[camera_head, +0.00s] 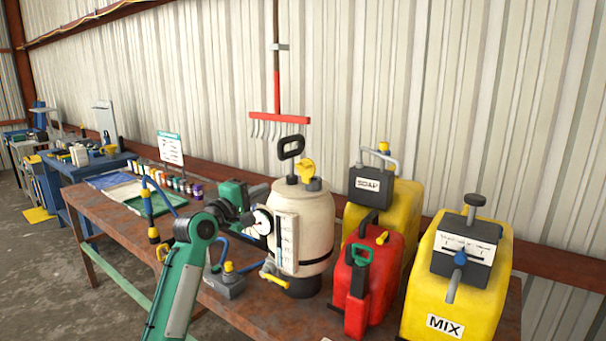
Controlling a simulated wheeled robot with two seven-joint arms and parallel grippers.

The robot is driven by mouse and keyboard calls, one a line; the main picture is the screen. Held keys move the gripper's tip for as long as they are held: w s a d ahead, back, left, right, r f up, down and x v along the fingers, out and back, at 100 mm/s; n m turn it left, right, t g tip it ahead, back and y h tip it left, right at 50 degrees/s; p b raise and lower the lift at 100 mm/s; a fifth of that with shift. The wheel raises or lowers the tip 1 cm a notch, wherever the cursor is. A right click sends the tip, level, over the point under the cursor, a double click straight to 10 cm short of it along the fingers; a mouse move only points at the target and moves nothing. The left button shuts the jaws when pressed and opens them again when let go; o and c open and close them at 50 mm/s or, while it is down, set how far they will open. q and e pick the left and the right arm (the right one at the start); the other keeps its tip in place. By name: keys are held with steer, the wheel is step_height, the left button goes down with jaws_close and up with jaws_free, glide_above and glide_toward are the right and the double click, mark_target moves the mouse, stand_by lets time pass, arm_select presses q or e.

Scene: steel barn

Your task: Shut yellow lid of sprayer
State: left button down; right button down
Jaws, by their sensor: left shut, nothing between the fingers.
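The sprayer (315,222) is a cream tank with a black base and a black loop handle, upright on the rusty table. Its yellow lid (306,168) stands raised on top, beside a dark cap; it looks open. My left arm comes up from the lower front, and its green and black wrist is just left of the tank. My left gripper (262,191) is shut and empty, pointing toward the tank's upper left side, below and left of the lid. I cannot tell whether it touches the tank. My right gripper is not in view.
A red can (378,285) stands close right of the sprayer. Yellow containers marked SOAP (405,215) and MIX (430,290) stand beyond it. A small grey device (228,284) sits in front. A red rake (279,115) hangs behind. Space above the sprayer is mostly clear.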

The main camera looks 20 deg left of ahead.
arm_select(q)
steer(key=p, duration=0.5)
glide_toward(299, 167)
steer(key=x, duration=0.5)
steer(key=shift+w, duration=0.2)
steer(key=shift+w+d, duration=0.35)
steer(key=shift+w, duration=0.3)
